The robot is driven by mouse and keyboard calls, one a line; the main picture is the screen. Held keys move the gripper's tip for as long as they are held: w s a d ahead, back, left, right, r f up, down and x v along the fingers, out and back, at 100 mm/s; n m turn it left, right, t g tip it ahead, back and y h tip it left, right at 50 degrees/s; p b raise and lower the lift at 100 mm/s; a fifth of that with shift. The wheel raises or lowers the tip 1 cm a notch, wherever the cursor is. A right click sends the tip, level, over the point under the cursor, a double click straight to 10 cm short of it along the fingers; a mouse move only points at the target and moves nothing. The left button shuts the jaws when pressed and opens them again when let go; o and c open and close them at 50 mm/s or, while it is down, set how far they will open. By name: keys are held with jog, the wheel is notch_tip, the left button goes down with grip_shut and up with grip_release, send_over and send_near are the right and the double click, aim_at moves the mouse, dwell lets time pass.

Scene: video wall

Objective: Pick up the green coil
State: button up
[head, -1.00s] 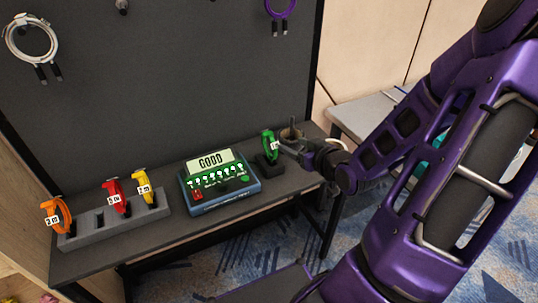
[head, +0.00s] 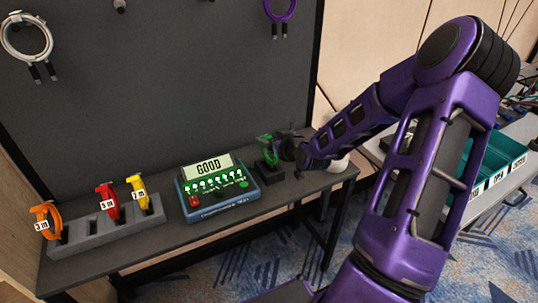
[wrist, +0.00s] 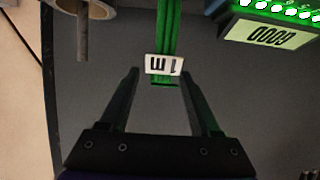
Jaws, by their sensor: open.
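The green coil (head: 266,144) stands upright in a small dark holder (head: 270,174) on the shelf, right of the tester. My gripper (head: 281,147) is at the coil's right side in the head view, partly blending with the dark background. In the wrist view the coil (wrist: 168,30) hangs into the picture from the top, with a white "1 m" tag (wrist: 164,65). My open gripper (wrist: 160,73) has one finger to each side of the tag's end of the coil. Neither finger clearly touches it, and I cannot tell how deep the coil sits between them.
The blue tester (head: 219,187) reading "GOOD" stands close left of the coil. A grey rack (head: 108,232) holds orange, red and yellow coils farther left. A round tan object (wrist: 88,8) lies near the coil in the wrist view. Teal bins (head: 503,160) stand at right.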

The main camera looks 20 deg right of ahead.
jog(key=shift+w+f, duration=0.15)
jog(key=shift+w, duration=0.15)
grip_shut()
dwell(1.2)
